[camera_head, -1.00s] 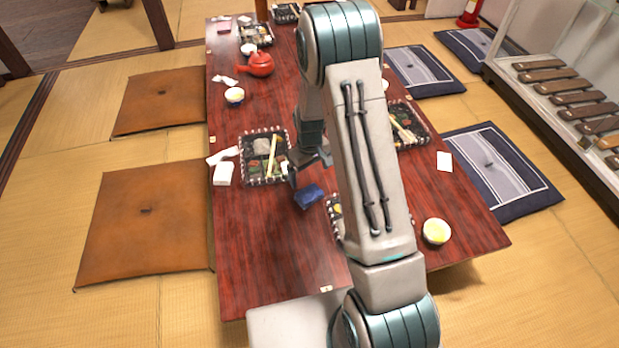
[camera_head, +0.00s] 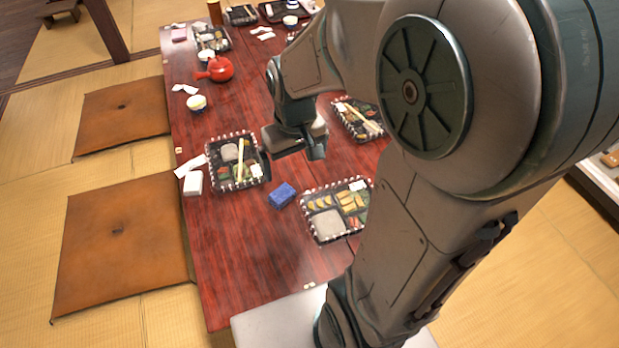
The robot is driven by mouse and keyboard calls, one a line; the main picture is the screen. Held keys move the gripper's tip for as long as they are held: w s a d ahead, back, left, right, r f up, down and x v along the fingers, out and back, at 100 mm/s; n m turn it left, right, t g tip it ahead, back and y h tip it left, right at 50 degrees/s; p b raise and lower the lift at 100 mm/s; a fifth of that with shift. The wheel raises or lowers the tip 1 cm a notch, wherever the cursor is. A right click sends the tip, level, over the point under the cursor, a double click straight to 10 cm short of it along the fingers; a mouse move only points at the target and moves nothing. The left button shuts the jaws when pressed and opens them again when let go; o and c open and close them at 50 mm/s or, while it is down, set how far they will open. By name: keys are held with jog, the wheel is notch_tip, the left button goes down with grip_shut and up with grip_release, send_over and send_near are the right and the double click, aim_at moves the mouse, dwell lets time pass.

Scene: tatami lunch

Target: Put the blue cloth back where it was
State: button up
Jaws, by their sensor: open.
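The blue cloth (camera_head: 283,195) is a small folded block lying on the dark red wooden table (camera_head: 240,255). It lies between two bento trays, one to its upper left and one to its lower right. My gripper (camera_head: 291,157) is above the table, higher in the picture than the cloth and apart from it. Its fingers are open with nothing seen between them. My arm covers the right part of the table.
Bento trays with food stand at the left (camera_head: 236,182), near right (camera_head: 328,224) and farther right (camera_head: 360,118). A red teapot (camera_head: 216,69) and a small bowl (camera_head: 196,103) stand farther back. White napkins (camera_head: 192,184) lie at the left edge. Bare table lies in front of the cloth.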

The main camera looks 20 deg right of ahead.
jog(key=s+r+m, duration=0.1)
jog(key=s+r, duration=0.2)
jog(key=s, duration=0.5)
